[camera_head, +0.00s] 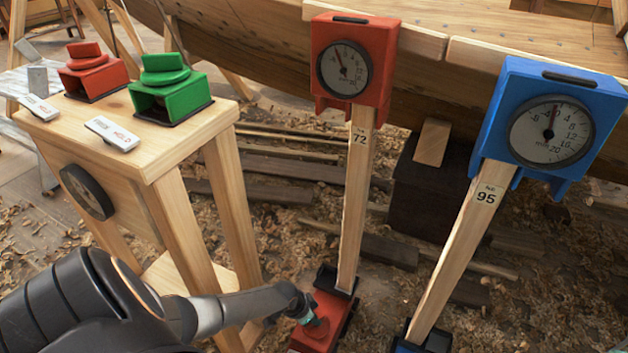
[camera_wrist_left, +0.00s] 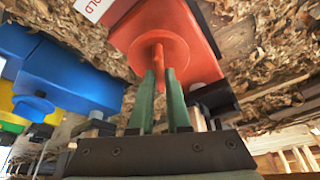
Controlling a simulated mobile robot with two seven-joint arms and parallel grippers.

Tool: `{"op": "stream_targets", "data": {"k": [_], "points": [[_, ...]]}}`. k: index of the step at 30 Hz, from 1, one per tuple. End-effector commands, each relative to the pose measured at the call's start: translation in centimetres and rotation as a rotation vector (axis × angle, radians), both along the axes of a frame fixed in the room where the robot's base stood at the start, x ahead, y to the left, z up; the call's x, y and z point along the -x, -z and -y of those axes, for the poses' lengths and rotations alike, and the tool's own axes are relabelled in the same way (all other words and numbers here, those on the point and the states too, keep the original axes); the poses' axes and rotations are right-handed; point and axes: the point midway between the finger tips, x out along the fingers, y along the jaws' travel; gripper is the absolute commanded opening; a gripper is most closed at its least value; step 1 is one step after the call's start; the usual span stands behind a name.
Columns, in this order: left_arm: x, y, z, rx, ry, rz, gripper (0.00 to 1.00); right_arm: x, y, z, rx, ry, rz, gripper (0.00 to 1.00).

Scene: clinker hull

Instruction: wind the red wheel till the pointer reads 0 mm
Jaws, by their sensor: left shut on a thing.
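The red wheel (camera_head: 318,328) sits on the red base (camera_head: 328,310) at the foot of post 72. The red gauge (camera_head: 380,40) tops the post. Its pointer (camera_head: 340,58) leans up and slightly left; its figures are too small to read surely. My right gripper is not in view.
A blue gauge (camera_head: 590,95) on post 95 stands to the right, with a blue base (camera_head: 400,346). A wooden stand (camera_head: 205,130) at left carries a red block (camera_head: 92,80) and a green block (camera_head: 172,100). The hull (camera_head: 270,60) lies behind. Shavings and planks cover the floor.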

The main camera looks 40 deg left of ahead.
Motion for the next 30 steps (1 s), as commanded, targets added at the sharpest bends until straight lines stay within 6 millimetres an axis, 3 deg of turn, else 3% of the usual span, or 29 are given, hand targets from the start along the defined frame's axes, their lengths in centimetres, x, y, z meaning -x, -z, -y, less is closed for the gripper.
{"op": "stream_targets", "data": {"k": [17,18,24,30], "points": [[0.13,0.07,0.01,-0.001,0.033,-0.005,0.00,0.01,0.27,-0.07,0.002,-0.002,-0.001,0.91],[0.13,0.07,0.01,-0.001,0.033,-0.005,0.18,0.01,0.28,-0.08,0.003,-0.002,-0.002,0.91],[0.08,0.05,0.01,-0.001,0.031,-0.003,0.41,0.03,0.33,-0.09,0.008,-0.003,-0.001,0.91],[0.04,0.02,0.01,-0.001,0.031,-0.002,0.45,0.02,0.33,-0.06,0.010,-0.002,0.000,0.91]]}}
